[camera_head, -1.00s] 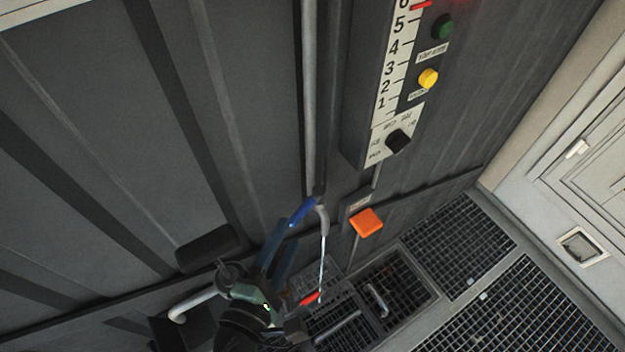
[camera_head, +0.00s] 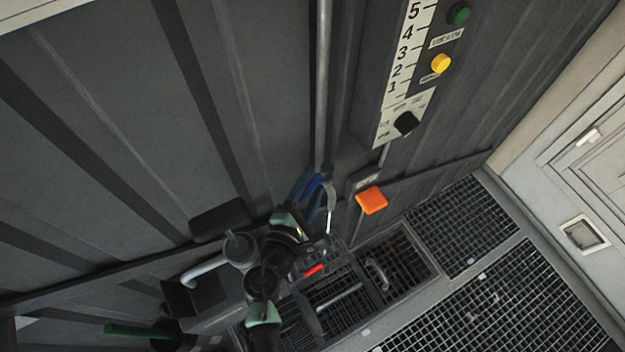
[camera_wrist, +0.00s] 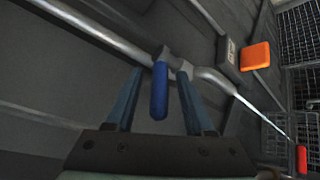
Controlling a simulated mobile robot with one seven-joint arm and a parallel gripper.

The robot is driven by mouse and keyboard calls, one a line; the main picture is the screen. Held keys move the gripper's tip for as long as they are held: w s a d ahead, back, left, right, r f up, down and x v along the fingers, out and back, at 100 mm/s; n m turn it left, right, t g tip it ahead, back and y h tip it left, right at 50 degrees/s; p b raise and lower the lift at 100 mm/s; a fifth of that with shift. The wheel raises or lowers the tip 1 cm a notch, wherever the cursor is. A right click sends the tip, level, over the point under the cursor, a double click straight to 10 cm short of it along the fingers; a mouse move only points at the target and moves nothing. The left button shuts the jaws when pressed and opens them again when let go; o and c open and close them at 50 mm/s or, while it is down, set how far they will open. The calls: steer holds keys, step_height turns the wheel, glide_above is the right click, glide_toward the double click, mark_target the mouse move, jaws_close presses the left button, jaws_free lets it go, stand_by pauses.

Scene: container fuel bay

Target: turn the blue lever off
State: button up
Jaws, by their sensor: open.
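The blue lever (camera_wrist: 159,91) sits on a grey pipe valve in the wrist view. My gripper (camera_wrist: 160,100) is open, with one dark blue finger on each side of the lever and a gap to both. In the wrist view the lever points down the picture, toward the gripper body, across the line of the pipe. In the head view the lever (camera_head: 313,184) is partly hidden by my gripper (camera_head: 306,195) at the pipe's lower end. I cannot tell whether a finger touches it.
An orange box (camera_head: 371,200) is on the wall just right of the valve. A panel with a numbered scale (camera_head: 404,70) and a black knob (camera_head: 406,123) is above. A red-tipped nozzle (camera_head: 314,270) hangs below, over floor grating (camera_head: 462,225).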

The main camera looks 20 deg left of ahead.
steer(key=shift+w, duration=0.35)
jaws_close()
stand_by(1.2)
